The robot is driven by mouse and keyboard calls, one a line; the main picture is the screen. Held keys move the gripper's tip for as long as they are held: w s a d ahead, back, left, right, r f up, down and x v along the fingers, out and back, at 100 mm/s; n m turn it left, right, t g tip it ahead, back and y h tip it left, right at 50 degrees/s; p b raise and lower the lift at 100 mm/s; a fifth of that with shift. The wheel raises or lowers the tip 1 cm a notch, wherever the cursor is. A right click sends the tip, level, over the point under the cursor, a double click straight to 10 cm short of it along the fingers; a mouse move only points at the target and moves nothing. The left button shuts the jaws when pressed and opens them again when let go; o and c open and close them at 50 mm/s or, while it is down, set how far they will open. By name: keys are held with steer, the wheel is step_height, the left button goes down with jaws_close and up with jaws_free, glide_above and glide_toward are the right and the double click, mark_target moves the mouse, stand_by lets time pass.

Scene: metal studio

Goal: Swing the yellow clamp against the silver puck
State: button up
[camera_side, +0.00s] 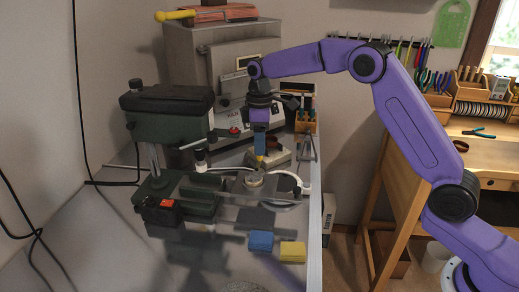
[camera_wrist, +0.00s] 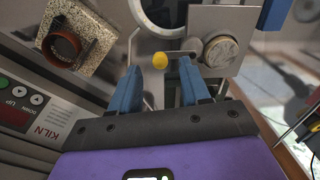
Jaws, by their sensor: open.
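The yellow clamp shows in the wrist view as a round yellow knob (camera_wrist: 160,61) on a thin metal arm that runs right towards the silver puck (camera_wrist: 221,52). The puck is a round disc on a grey metal plate (camera_wrist: 252,20); whether the arm touches it is not clear. In the side view the puck (camera_side: 254,180) sits on the bench fixture, with the yellow knob (camera_side: 259,158) just above and behind it. My gripper (camera_wrist: 160,66) is open, its blue fingers on either side of the knob, with gaps visible. In the side view my gripper (camera_side: 260,152) points down at the knob, mostly hiding it.
A green drill press (camera_side: 168,130) stands left of the fixture. A kiln (camera_side: 205,60) rises behind. A block with a brown ring (camera_wrist: 61,46) is beside the fixture. A blue block (camera_side: 261,241) and a yellow block (camera_side: 292,251) lie on the front of the bench.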

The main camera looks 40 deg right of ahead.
steer(key=shift+f, duration=1.3)
steer(key=shift+c, duration=0.4)
jaws_close()
